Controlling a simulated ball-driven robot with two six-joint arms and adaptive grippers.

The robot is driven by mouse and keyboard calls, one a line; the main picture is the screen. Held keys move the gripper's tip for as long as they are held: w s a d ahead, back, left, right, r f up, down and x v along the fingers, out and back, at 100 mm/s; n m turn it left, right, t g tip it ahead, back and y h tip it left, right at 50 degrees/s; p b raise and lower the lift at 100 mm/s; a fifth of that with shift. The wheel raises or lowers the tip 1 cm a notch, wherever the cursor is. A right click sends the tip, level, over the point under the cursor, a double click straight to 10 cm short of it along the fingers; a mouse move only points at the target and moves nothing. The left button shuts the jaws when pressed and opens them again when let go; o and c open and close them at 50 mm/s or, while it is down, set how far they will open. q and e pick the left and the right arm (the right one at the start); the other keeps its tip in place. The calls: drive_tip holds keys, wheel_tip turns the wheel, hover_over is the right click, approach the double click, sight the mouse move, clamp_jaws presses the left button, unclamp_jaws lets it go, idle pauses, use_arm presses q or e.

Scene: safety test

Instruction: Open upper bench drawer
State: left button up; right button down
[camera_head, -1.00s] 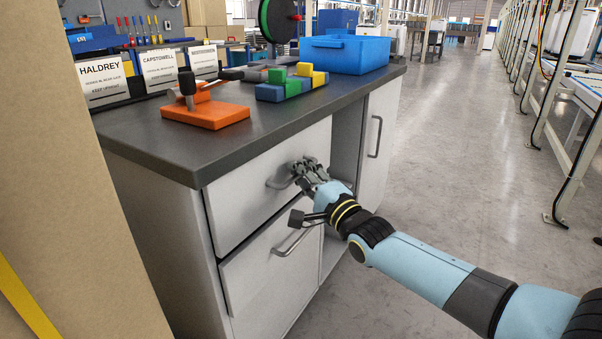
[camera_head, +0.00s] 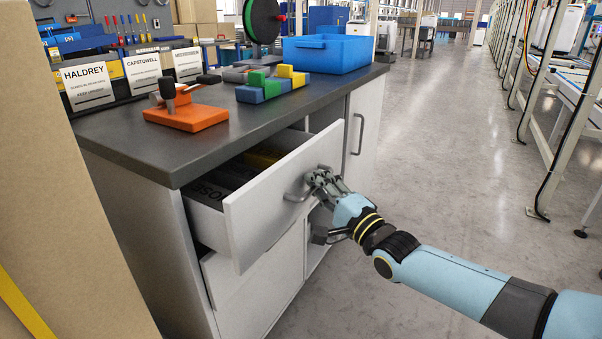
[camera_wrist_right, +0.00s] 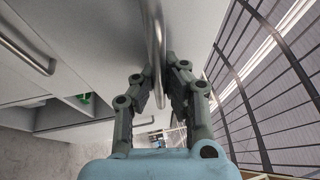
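The upper bench drawer (camera_head: 276,197) is pulled partly out of the grey bench in the head view, and its inside shows dark contents with some lettering. Its metal bar handle (camera_head: 293,196) sits on the drawer front. My right gripper (camera_head: 318,184) is at the handle. In the right wrist view the handle (camera_wrist_right: 156,50) runs between the two fingers of my right gripper (camera_wrist_right: 163,90), which are close on both sides of it. My left gripper is not in view.
The dark bench top (camera_head: 262,118) holds an orange block fixture (camera_head: 187,116), coloured blocks (camera_head: 270,87), a blue bin (camera_head: 328,53) and label stands. A cardboard-coloured panel (camera_head: 62,200) stands at the left. The floor (camera_head: 450,150) to the right is clear.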

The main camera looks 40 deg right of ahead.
use_arm(q)
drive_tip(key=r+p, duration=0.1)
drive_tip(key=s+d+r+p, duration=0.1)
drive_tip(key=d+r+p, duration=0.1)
drive_tip(key=p, duration=0.1)
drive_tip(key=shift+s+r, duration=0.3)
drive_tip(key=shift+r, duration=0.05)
use_arm(e)
drive_tip(key=s+d, duration=0.4)
drive_tip(key=s, duration=0.6)
drive_tip(key=s+d, duration=0.4)
drive_tip(key=s, duration=0.6)
drive_tip(key=shift+s+d+f, duration=0.2)
drive_tip(key=shift+s+d, duration=0.05)
drive_tip(key=shift+s, duration=0.1)
drive_tip(key=c, duration=1.4)
unclamp_jaws()
drive_tip(key=s, duration=0.4)
drive_tip(key=s+f, duration=0.1)
drive_tip(key=s, duration=0.2)
drive_tip(key=s+f, duration=0.1)
drive_tip(key=s, duration=0.3)
drive_tip(key=shift+s, duration=0.35)
drive_tip(key=shift+w+r, duration=0.1)
drive_tip(key=shift+w, duration=0.05)
